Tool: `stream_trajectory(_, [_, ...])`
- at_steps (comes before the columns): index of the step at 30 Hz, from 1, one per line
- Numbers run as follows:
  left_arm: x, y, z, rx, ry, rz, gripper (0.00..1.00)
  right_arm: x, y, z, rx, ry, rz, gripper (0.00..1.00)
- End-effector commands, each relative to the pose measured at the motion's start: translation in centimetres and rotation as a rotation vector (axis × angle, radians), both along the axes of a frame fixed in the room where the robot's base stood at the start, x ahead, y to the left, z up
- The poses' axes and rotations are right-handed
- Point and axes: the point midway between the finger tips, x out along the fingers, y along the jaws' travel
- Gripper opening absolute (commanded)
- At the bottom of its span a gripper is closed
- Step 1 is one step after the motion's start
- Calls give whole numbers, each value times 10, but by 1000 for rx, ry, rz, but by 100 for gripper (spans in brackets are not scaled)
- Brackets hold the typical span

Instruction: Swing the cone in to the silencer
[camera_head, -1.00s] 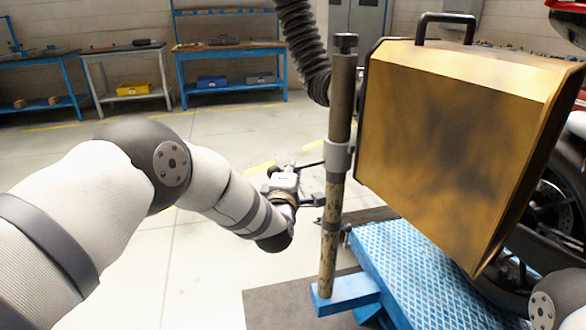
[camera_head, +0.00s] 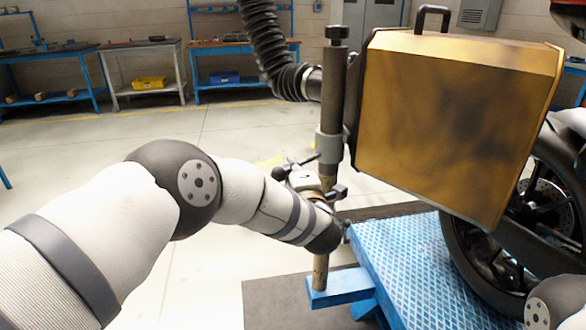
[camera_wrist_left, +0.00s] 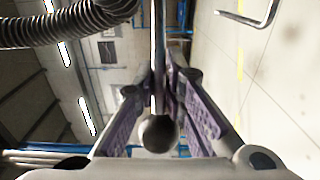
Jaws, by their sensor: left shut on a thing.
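The cone (camera_head: 450,125) is a large gold, smudged box-like hood with a black top handle. It hangs beside the upright post (camera_head: 333,95), at the end of a black ribbed hose (camera_head: 268,50). My left gripper (camera_head: 314,174) is by the post, left of the cone and below the grey collar (camera_head: 328,147). In the left wrist view its purple-padded fingers (camera_wrist_left: 165,88) are shut on a thin rod handle with a dark ball knob (camera_wrist_left: 158,133). I cannot pick out the silencer; the cone covers part of the motorcycle. My right gripper is out of view.
A motorcycle wheel (camera_head: 485,245) stands at the right behind the cone. A blue tread-plate platform (camera_head: 405,255) lies below it, with the post on its blue foot (camera_head: 340,288). Workbenches (camera_head: 245,60) line the far wall. The floor at the left is open.

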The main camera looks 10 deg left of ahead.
Motion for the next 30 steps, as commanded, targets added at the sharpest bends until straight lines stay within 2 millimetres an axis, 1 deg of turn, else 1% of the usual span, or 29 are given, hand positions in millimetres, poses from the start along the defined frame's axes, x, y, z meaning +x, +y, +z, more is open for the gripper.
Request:
stream_trajectory(1, [-1,4,-2,5,5,12,0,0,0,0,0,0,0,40])
stream_trajectory(9, [-2,4,-3,4,6,12,0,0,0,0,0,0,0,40])
stream_trajectory(10, [-2,4,-3,4,6,12,17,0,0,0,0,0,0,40])
stream_trajectory(12, [-1,4,-3,3,6,11,30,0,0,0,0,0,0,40])
stream_trajectory(21, [-3,0,-2,1,4,4,30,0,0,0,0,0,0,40])
stream_trajectory(23, [-9,-3,-1,1,5,3,30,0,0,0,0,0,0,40])
stream_trajectory(25, [-22,-8,-1,2,6,2,30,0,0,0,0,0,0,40])
stream_trajectory(30, [-67,-25,0,3,7,3,30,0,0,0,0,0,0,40])
